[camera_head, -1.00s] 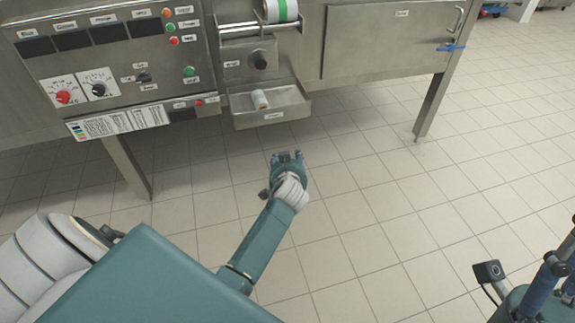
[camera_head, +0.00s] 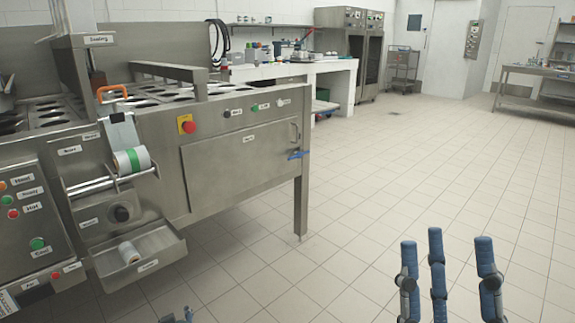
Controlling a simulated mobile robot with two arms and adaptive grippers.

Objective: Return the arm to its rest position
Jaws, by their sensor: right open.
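My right gripper (camera_head: 450,245) stands at the bottom right, its blue jointed fingers pointing up and spread apart. It is open, with nothing between the fingers and only floor behind it. The rest of my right arm is below the picture. Only a small blue part of my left gripper (camera_head: 176,316) shows at the bottom edge, below the machine's tray. Its jaws and the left arm are cut off, so I cannot tell whether it is open or shut.
The steel cup filler machine (camera_head: 240,165) fills the left side. A white bench (camera_head: 300,72) stands behind. The tiled floor (camera_head: 400,175) at right is clear.

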